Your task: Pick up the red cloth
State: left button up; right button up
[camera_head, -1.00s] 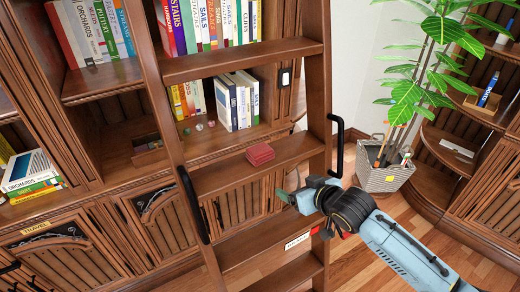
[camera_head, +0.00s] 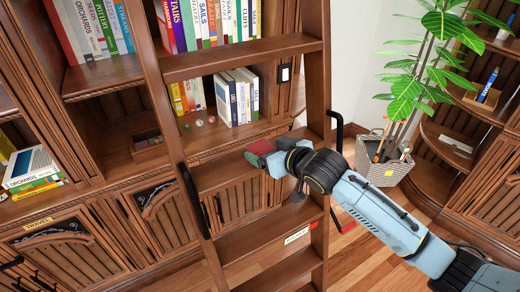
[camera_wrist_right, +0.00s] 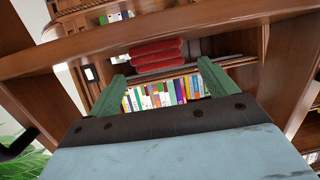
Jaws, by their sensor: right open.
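The red cloth (camera_head: 260,147) is a small folded stack on a step of the wooden ladder (camera_head: 230,172). In the head view my right gripper (camera_head: 264,157) is at the cloth and partly covers its right and near side. In the right wrist view the cloth (camera_wrist_right: 157,55) shows as stacked red layers just beyond the two green fingers (camera_wrist_right: 158,92). The fingers are apart, with nothing held between them. Whether a finger touches the cloth cannot be told. My left gripper is not in view.
The ladder has black handles on both sides (camera_head: 336,130) and several steps. Bookshelves (camera_head: 110,75) stand behind it, with books and a small box (camera_head: 148,142). Wooden floor shows at lower right.

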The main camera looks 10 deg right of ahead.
aim_at(262, 148)
jog(key=shift+x, duration=2.55)
jog(key=shift+s+f, duration=0.1)
jog(key=shift+c, duration=0.3)
jog(key=c, duration=1)
